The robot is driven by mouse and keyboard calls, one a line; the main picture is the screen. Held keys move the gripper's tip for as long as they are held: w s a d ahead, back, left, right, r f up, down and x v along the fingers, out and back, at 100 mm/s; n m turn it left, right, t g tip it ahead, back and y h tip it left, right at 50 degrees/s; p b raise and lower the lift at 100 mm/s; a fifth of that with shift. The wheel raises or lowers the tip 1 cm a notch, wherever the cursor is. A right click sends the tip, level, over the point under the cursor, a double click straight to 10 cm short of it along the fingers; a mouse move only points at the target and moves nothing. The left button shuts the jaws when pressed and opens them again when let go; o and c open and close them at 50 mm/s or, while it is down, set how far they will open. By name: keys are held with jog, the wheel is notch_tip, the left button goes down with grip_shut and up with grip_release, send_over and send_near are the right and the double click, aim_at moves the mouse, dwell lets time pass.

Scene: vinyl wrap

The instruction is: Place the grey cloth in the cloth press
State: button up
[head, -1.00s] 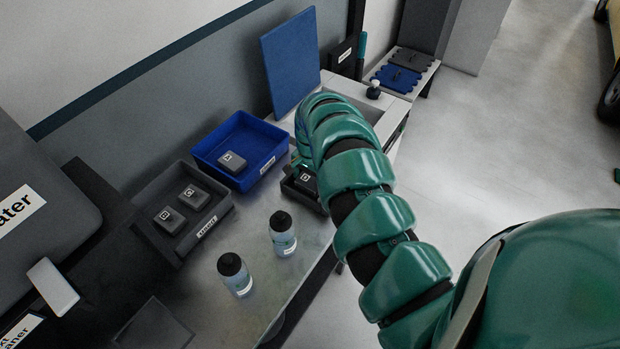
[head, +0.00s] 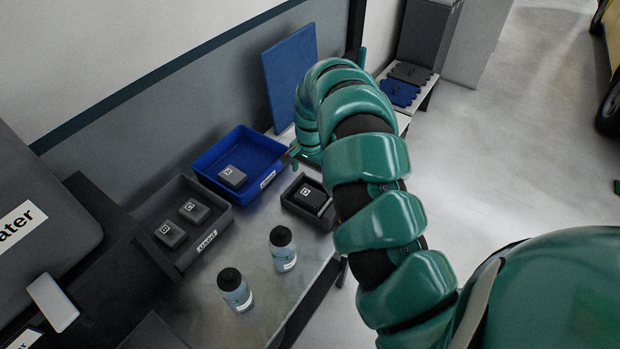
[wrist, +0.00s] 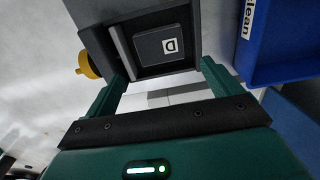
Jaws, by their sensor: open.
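Grey folded pads marked with letters look like cloths. Pad D (head: 309,195) lies in a small black open-topped box (head: 289,202), perhaps the press; I cannot tell. In the wrist view, pad D (wrist: 160,46) sits inside the box, which has a yellow knob (wrist: 88,65) on its side. Pad A (head: 232,176) is in the blue bin; pads B (head: 170,233) and C (head: 193,210) are in the grey bin. My gripper (wrist: 163,82) is open and empty, its fingers spread near the box. In the head view my arm mostly hides it.
The blue bin (head: 215,150) and grey bin (head: 215,225) stand left of the box. Two black-capped bottles (head: 283,255) (head: 236,292) stand in front. A blue panel (head: 290,75) leans on the wall. A grey mat (head: 410,72) and blue mat (head: 398,92) lie on a rear bench.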

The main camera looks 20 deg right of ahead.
jog(key=shift+r+p, duration=0.65)
jog(key=shift+r, duration=0.35)
